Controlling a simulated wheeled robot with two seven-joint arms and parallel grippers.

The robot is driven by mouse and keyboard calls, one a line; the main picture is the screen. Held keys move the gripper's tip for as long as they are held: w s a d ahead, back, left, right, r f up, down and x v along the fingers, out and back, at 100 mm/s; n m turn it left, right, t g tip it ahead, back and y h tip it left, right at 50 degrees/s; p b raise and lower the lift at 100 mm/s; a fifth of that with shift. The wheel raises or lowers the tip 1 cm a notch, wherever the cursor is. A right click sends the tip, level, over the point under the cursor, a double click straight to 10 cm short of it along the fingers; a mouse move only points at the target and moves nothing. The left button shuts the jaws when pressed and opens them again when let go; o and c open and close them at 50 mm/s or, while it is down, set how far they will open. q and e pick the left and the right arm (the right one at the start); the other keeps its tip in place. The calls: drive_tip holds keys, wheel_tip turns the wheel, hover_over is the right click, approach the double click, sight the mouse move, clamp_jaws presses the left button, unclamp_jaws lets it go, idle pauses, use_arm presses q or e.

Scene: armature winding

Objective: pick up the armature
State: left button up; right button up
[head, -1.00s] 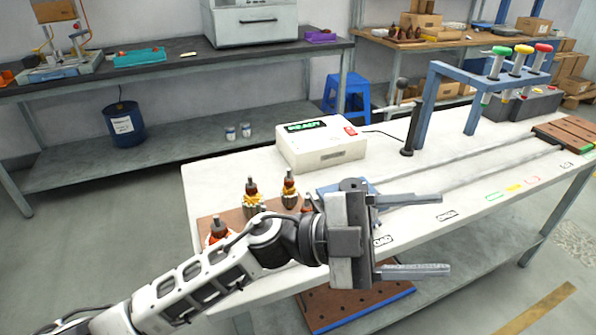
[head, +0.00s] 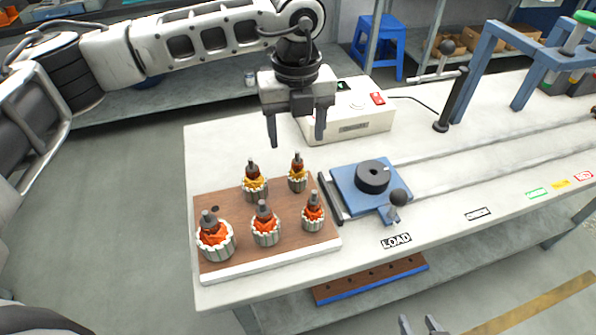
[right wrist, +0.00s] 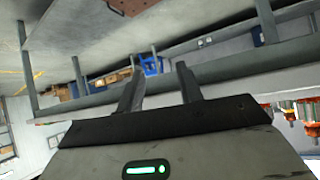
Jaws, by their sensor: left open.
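Several armatures stand upright on a brown board with a white front edge (head: 270,262). Two with yellow windings are at the back, the left one (head: 254,183) and the right one (head: 297,175). Three with orange windings stand in front: left (head: 214,238), middle (head: 265,225) and right (head: 313,212). My left gripper (head: 296,140) points down, open and empty, above and behind the yellow armatures, touching none. My right gripper (head: 420,326) shows only its fingertips at the bottom edge; in the right wrist view its fingers (right wrist: 159,85) are apart with nothing between them.
A blue fixture with a black disc (head: 373,177) and a knobbed lever stands right of the board. A white box with a red switch (head: 350,125) stands behind. A blue frame (head: 485,60) rises at the back right. The white tabletop before the LOAD label is clear.

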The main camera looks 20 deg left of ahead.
sight(298, 160)
use_arm(q)
wheel_tip(298, 160, down, 10)
drive_tip(key=shift+d+r+p, duration=0.1)
drive_tip(key=shift+p, duration=0.8)
drive_tip(key=c, duration=1.2)
